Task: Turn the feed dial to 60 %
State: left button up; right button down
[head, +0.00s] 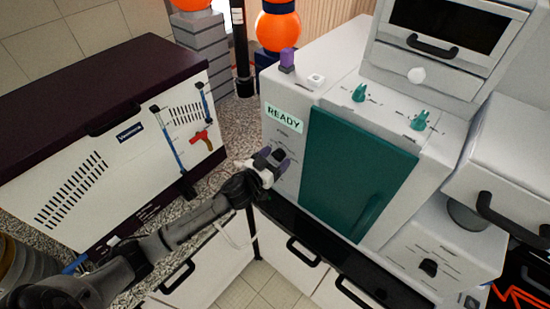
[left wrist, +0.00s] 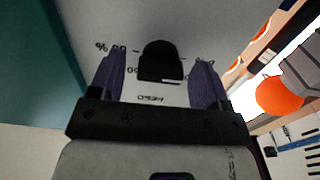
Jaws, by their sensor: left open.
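The feed dial is a black knob (left wrist: 160,60) on the light panel of the machine. In the left wrist view it stands between my open left fingers, with an upside-down FEED label and scale marks around it. My left gripper (left wrist: 159,68) has one purple finger on each side of the dial, with a visible gap to each. In the head view my left gripper (head: 268,163) is at the panel left of the teal door, and the dial (head: 279,155) is partly hidden by it. The dial's exact setting is not readable. My right gripper is not in view.
The teal door (head: 355,170) with its handle is just right of the gripper. A READY display (head: 285,116) is above it. Teal knobs (head: 360,92) and a purple knob (head: 287,57) are on top. A white cabinet with a dark lid (head: 100,80) stands left.

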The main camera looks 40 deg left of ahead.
pick_arm(q)
jog(key=c, duration=0.9)
